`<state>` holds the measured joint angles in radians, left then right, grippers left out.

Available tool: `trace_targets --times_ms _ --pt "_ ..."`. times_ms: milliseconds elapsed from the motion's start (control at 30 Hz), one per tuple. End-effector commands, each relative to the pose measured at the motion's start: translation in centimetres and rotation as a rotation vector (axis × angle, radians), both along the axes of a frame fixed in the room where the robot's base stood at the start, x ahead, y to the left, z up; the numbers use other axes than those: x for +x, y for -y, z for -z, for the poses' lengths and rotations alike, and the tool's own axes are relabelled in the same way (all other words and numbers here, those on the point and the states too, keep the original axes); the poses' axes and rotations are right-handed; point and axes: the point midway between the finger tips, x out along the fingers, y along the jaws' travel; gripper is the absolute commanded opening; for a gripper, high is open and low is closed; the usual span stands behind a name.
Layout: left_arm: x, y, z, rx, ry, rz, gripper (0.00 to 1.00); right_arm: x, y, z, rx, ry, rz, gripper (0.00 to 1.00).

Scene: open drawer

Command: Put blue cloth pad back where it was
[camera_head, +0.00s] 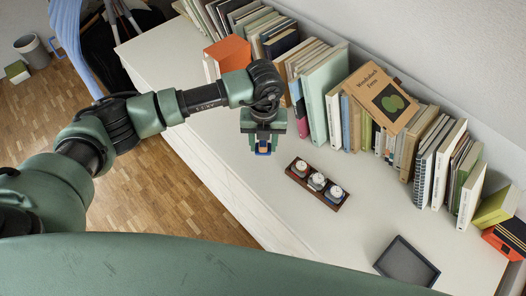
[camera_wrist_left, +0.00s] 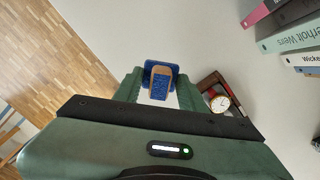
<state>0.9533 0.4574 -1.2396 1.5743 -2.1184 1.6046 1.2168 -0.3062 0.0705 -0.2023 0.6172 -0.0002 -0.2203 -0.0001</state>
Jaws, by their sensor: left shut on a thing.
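My left gripper (camera_head: 263,147) is shut on the blue cloth pad (camera_head: 263,152) and hangs over the white cabinet top, left of the wooden watch holder. In the left wrist view the pad (camera_wrist_left: 161,88) sits between the two green fingers, blue with a tan band around part of it. The exact gap between pad and cabinet top cannot be told. The dark wooden holder (camera_head: 293,177) carries watches in a row; a part of it with one watch (camera_wrist_left: 220,103) shows in the left wrist view. My right gripper is not in view.
A row of books (camera_head: 325,90) stands along the wall behind the gripper. A dark grey shallow tray (camera_head: 407,263) lies at the front right of the white cabinet top (camera_head: 230,180). The top between the holder and this tray is clear. Wooden floor lies left of the cabinet edge.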

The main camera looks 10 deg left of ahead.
Motion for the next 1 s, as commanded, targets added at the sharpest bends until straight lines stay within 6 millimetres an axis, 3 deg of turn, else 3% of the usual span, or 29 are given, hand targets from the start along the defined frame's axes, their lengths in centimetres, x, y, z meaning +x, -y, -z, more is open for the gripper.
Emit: trace_targets --times_ms 500,900,933,1000 --pt "0.0 0.0 6.1 0.001 0.0 0.0 0.03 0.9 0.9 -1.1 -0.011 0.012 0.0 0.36" --pt "0.0 0.0 6.8 0.0 0.001 0.0 0.03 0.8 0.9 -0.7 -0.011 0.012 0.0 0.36" --pt "0.0 0.0 6.8 0.0 0.001 0.0 0.44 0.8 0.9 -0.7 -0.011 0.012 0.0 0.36" --pt "0.0 0.0 6.6 0.0 0.001 0.0 0.63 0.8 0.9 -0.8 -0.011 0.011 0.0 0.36"
